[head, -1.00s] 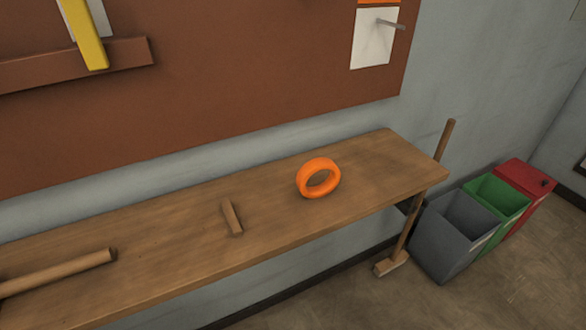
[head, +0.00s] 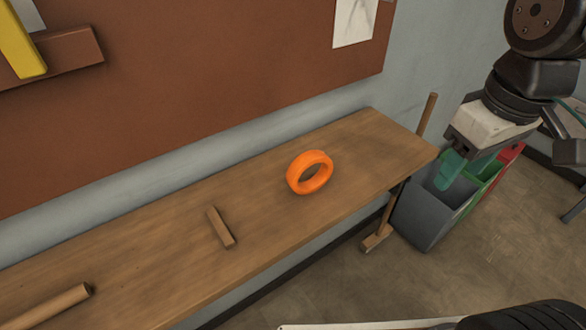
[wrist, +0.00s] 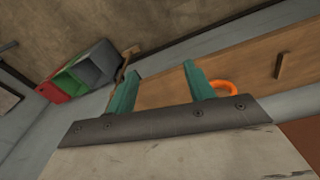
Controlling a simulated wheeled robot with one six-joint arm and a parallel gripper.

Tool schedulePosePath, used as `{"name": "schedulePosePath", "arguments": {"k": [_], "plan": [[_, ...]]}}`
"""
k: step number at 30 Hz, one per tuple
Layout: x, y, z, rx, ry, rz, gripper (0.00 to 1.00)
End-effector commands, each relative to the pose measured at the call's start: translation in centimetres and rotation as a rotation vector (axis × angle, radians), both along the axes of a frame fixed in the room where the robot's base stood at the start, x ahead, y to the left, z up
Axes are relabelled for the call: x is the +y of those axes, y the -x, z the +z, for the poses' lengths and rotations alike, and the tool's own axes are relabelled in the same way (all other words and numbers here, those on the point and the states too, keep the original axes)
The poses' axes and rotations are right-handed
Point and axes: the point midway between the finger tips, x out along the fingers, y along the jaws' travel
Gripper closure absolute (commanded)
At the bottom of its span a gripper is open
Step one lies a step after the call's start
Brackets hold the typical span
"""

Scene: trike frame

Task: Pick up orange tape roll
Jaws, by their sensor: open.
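The orange tape roll (head: 309,172) rests on the wooden bench toward its right end in the head view. In the wrist view the orange tape roll (wrist: 226,88) shows just right of the right finger, partly hidden behind the gripper. My gripper (head: 449,170) is at the right in the head view, off the bench's right end and well apart from the roll. In the wrist view my gripper (wrist: 156,88) has its two green fingers spread, with nothing between them.
The wooden bench (head: 150,240) also carries a small wood block (head: 221,227) and a wooden rod (head: 48,305) to the left. A brown board (head: 200,70) hangs behind. Grey (head: 425,225), green and red bins and a wooden-handled tool (head: 428,115) stand beyond the right end.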

Motion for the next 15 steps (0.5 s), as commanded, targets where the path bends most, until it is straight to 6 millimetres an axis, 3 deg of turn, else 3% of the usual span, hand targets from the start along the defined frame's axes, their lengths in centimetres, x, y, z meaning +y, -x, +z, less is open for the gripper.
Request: {"name": "schedulePosePath", "arguments": {"k": [3,9,15], "plan": [[3.4,-4.5,-0.3,0.030,0.026,0.387,0.47],[10.8,-11.0,-2.5,0.054,0.061,1.053,0.47],[16.7,-14.4,-5.3,0.066,0.078,1.506,0.47]]}}
